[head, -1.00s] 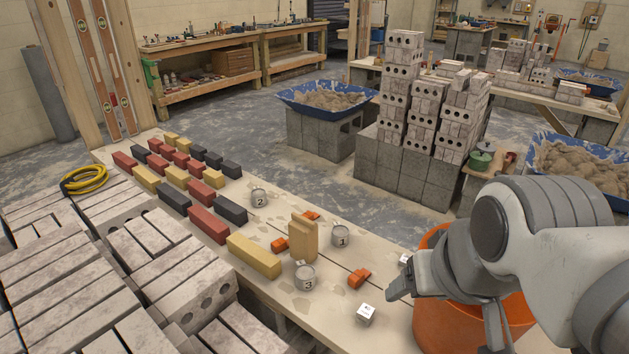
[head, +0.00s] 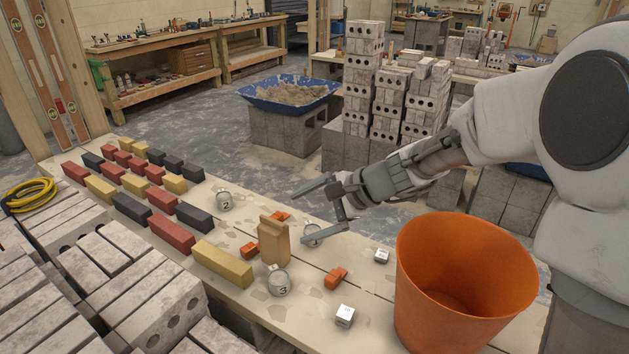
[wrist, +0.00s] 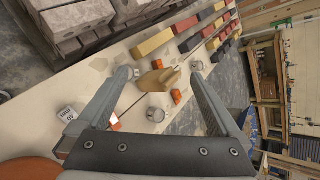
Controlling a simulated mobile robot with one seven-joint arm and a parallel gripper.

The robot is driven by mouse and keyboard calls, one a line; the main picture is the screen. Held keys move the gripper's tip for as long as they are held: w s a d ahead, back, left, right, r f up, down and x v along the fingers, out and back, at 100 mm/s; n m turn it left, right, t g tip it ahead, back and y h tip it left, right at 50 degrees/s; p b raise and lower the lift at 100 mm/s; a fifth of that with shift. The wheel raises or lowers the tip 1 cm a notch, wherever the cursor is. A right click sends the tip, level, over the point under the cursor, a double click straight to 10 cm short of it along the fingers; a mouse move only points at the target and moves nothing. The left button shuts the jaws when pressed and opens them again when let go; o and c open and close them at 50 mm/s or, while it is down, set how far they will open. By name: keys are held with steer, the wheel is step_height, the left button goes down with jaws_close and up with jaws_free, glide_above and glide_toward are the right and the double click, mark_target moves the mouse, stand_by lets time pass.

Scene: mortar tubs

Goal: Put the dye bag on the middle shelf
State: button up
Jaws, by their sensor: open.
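The dye bag, seemingly the tan paper bag (head: 272,241), stands upright on the long pale bench (head: 240,221). In the wrist view the bag (wrist: 152,82) shows between the open fingers, beyond their tips. My gripper (head: 300,219) is open and empty, reaching in from the right, with its fingertips apart from the bag and just to its right. One finger partly covers the tin marked 1 (head: 312,235). I cannot make out a middle shelf for certain; a wooden workbench (head: 160,77) with a lower shelf stands at the back left.
Tins 2 (head: 224,201) and 3 (head: 279,283), orange pieces (head: 335,277) and white cubes (head: 345,316) lie around the bag. A yellow brick (head: 222,264) is at its left. An orange bucket (head: 465,265) stands at the right. Grey block stacks (head: 150,310) fill the lower left.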

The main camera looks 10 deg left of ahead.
mark_target(287, 230)
steer(key=w+a+f+m+t+y, duration=0.1)
steer(key=w+a+f+m, duration=0.1)
steer(key=w+f+m, duration=0.2)
steer(key=w+a+f+m+t+y, duration=0.1)
steer(key=w+a+f+m, duration=0.2)
steer(key=f, duration=0.4)
steer(key=w+a+f+m+t+y+b, duration=0.1)
steer(key=w+a+f+m, duration=0.2)
steer(key=w+f+m, duration=0.2)
steer(key=shift+w+f, duration=0.3)
steer(key=shift+f, duration=0.2)
steer(key=shift+w+a+f, duration=0.1)
steer(key=shift+a+f, duration=0.1)
steer(key=shift+a, duration=0.05)
steer(key=b+x, duration=0.1)
steer(key=x, duration=0.2)
steer(key=b+x, duration=0.1)
steer(key=x, duration=0.3)
steer(key=shift+s+a+r, duration=0.1)
steer(key=shift+s+a, duration=0.05)
steer(key=shift+s, duration=0.1)
jaws_close()
steer(key=shift+r, duration=0.2)
